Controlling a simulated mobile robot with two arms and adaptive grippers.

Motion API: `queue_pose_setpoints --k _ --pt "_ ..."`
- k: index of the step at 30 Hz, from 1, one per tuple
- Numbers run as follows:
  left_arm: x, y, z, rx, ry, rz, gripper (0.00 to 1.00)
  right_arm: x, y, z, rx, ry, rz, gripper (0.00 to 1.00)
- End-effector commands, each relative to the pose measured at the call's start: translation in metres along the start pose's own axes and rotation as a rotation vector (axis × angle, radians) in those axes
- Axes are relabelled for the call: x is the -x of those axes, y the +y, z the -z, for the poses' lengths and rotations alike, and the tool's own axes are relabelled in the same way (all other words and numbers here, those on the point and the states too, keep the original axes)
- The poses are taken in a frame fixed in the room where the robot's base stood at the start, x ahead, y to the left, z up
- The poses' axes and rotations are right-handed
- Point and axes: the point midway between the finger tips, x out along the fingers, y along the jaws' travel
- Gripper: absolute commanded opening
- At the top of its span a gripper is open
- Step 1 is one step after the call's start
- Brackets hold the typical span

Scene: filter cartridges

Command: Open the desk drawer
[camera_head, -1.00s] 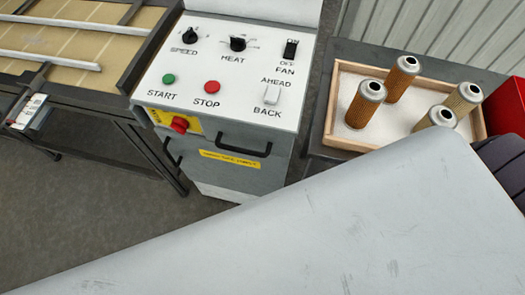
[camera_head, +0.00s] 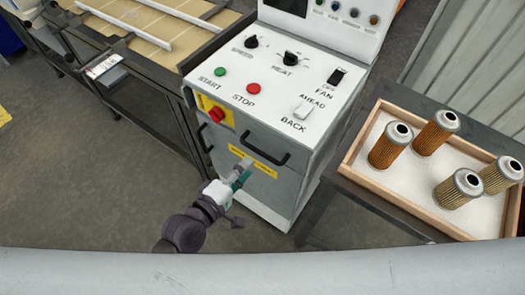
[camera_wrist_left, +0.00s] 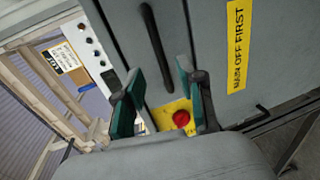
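A grey machine cabinet (camera_head: 285,190) stands at centre in the head view, with a black bar handle (camera_head: 268,152) on its front. That handle also shows in the left wrist view (camera_wrist_left: 156,48). A second black handle (camera_head: 204,138) sits further left. My left gripper (camera_head: 243,173) is in front of the cabinet, near the front handle and over the yellow label. In the wrist view the left gripper (camera_wrist_left: 158,92) has its fingers apart, with the handle appearing between them; contact cannot be told. My right gripper is out of view.
A red knob (camera_head: 216,114) on a yellow plate sits left of the front handle. The sloped control panel (camera_head: 275,85) is above. A wooden tray (camera_head: 400,206) with several filter cartridges stands at right. A dark-framed conveyor table (camera_head: 150,80) is at left.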

Motion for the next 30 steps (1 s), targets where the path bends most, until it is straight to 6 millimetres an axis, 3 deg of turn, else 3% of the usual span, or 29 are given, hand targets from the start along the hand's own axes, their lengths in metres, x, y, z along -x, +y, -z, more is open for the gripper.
queue_pose_setpoints --k 3,10,15,24,30 --pt "-0.027 0.003 0.000 0.000 0.000 -0.002 0.39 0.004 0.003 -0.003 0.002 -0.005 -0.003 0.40" --pt "-0.065 0.000 0.000 -0.002 0.000 0.000 0.39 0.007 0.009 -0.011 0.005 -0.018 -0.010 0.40" --pt "-0.076 -0.001 0.000 -0.002 0.000 0.002 0.39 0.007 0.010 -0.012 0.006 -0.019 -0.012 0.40" --pt "-0.079 -0.001 0.000 -0.002 0.000 0.001 0.39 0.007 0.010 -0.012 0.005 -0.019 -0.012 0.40" --pt "-0.078 -0.001 0.000 -0.002 0.000 0.001 0.07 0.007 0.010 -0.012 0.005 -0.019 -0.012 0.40"
